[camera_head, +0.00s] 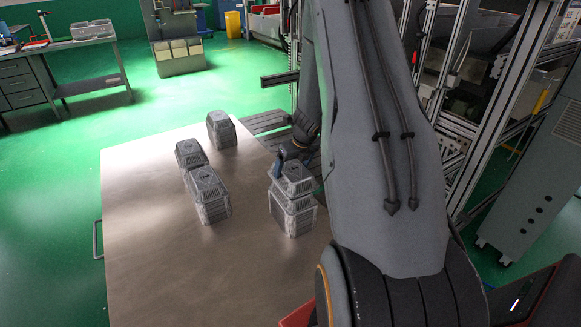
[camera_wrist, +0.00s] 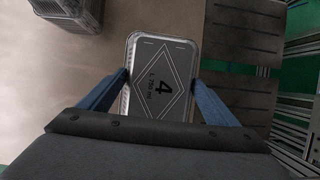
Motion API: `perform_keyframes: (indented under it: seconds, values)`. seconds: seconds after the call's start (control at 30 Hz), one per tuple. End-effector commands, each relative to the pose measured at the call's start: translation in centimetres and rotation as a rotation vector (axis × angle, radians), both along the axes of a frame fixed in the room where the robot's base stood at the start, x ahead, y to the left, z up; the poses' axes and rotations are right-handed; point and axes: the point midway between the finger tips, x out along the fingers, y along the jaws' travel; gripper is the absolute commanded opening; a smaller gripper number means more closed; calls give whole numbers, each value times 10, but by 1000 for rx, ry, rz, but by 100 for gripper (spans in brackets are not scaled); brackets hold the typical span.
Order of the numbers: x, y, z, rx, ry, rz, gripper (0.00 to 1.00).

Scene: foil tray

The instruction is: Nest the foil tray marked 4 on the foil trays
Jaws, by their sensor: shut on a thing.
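The foil tray marked 4 (camera_wrist: 161,58) fills the middle of the wrist view, with its marked top facing the camera. My gripper (camera_wrist: 160,80) is shut on it, one blue finger at each side. In the head view the held tray (camera_head: 298,180) appears level, directly over a stack of foil trays (camera_head: 293,216) near the table's right side. I cannot tell whether it touches that stack. My gripper (camera_head: 288,156) is partly hidden there by the arm and the tray. The wrist view does not show what lies beneath the held tray.
Other foil trays stand on the table (camera_head: 150,260): one group at the back (camera_head: 221,130), one at the left (camera_head: 190,153) and a tall stack in front of it (camera_head: 210,198). The table's front left is bare. A tray stack (camera_wrist: 70,12) shows at upper left in the wrist view.

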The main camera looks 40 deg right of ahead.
Motion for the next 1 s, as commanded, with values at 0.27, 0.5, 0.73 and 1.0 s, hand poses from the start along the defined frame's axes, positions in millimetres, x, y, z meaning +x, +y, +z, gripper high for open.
perform_keyframes:
  seconds: [0.27, 0.5, 0.73, 1.0]
  values:
    - [1, 0, -21, 0, -1, 0, 63]
    - [1, 0, -36, 0, -1, -1, 63]
    - [1, 0, -53, 0, 0, 1, 63]
    - [1, 0, -73, 0, 0, 0, 63]
